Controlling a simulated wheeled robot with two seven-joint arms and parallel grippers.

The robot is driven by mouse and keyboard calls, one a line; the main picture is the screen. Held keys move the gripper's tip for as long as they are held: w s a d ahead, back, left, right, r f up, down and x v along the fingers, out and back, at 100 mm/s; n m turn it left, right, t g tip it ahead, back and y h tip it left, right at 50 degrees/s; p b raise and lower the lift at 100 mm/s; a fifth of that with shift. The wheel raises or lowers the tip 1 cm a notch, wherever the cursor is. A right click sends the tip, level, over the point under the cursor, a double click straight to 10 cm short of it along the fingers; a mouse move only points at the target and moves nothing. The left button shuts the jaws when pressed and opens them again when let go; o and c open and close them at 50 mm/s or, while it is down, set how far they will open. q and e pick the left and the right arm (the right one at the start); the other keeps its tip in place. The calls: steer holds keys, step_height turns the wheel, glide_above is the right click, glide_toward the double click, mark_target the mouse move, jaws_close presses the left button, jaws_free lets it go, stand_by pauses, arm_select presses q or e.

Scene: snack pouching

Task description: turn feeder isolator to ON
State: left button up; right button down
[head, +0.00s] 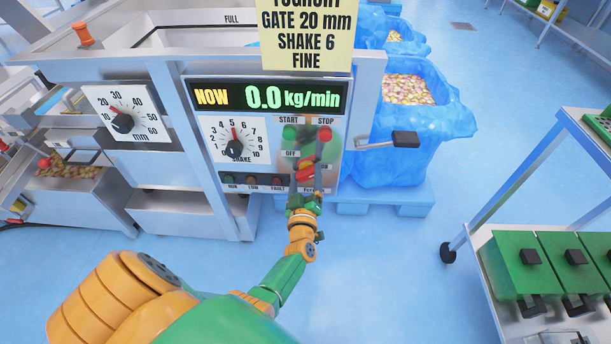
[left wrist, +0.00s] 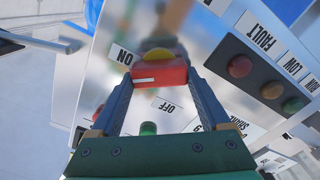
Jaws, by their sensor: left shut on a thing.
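The feeder isolator (head: 305,172) is a red handle on a yellow base, low on the right of the control panel (head: 215,172). My left gripper (head: 307,166) reaches up to it from below and is shut on the red handle. In the left wrist view the red handle (left wrist: 160,76) sits between the two fingertips (left wrist: 160,72). Its white line is on the left part, nearer the ON label (left wrist: 122,56) than its right end is. The OFF label (left wrist: 167,106) is below the handle there. In the head view my fingers partly hide the handle. My right gripper is not in view.
Above the isolator are the green START button (head: 290,133) and red STOP button (head: 326,134). A blue-lined bin (head: 440,120) stands right of the panel, and a trolley (head: 480,250) farther right.

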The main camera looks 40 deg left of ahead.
arm_select(q)
steer(key=shift+f, duration=0.1)
stand_by(0.3)
steer(key=o, duration=1.2)
steer(key=p+v, duration=0.1)
steer(key=v, duration=0.6)
steer(key=shift+d+p, duration=0.1)
steer(key=shift+p, duration=0.2)
